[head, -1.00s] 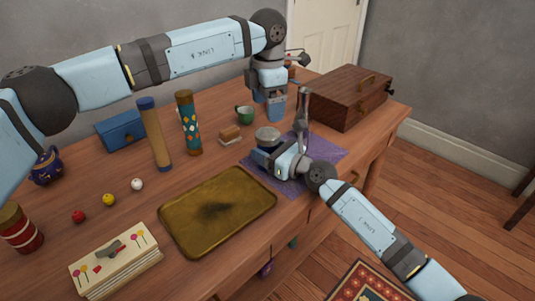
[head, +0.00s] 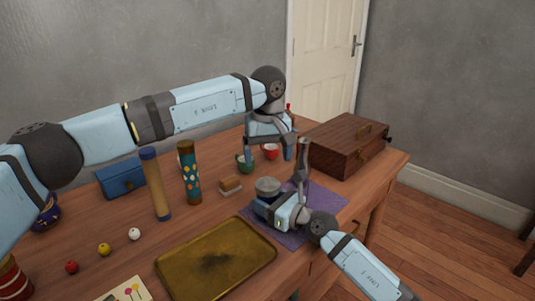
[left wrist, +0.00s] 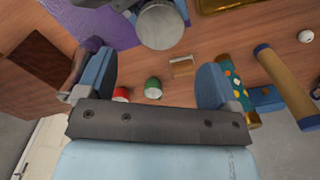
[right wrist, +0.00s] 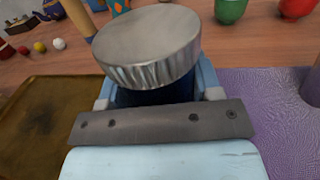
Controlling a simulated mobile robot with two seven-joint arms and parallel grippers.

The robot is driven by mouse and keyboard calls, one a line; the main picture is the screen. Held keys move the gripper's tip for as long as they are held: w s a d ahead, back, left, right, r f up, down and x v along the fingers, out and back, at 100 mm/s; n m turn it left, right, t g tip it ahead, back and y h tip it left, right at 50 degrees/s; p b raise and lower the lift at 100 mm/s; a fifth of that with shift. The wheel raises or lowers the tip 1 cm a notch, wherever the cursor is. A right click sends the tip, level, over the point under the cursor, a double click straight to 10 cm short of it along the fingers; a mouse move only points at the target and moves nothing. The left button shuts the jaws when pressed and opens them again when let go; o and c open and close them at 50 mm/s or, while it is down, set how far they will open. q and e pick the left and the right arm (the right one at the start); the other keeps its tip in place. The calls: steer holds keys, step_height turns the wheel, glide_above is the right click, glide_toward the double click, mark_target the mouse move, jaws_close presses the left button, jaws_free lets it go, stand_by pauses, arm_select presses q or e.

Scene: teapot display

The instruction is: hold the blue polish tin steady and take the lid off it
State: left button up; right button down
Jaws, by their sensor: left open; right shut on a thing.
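The blue polish tin (right wrist: 150,97) shows as a dark blue body under a wide ribbed metal lid (right wrist: 148,48) in the right wrist view. The lid (head: 267,186) is on the tin, above the purple mat (head: 322,202) in the head view. My right gripper (head: 266,204) is shut around the tin's body, below the lid. My left gripper (head: 268,152) is open and empty, pointing down, above and beyond the tin. In the left wrist view the lid (left wrist: 160,25) lies past the open fingers, apart from them. Most of the tin's body is hidden.
A brass tray (head: 172,270) lies at front left. Tall tubes (head: 190,172) stand further left.

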mark_target(267, 184)
arm_select(q)
steer(key=shift+m, duration=1)
steer(key=shift+f, duration=4.05)
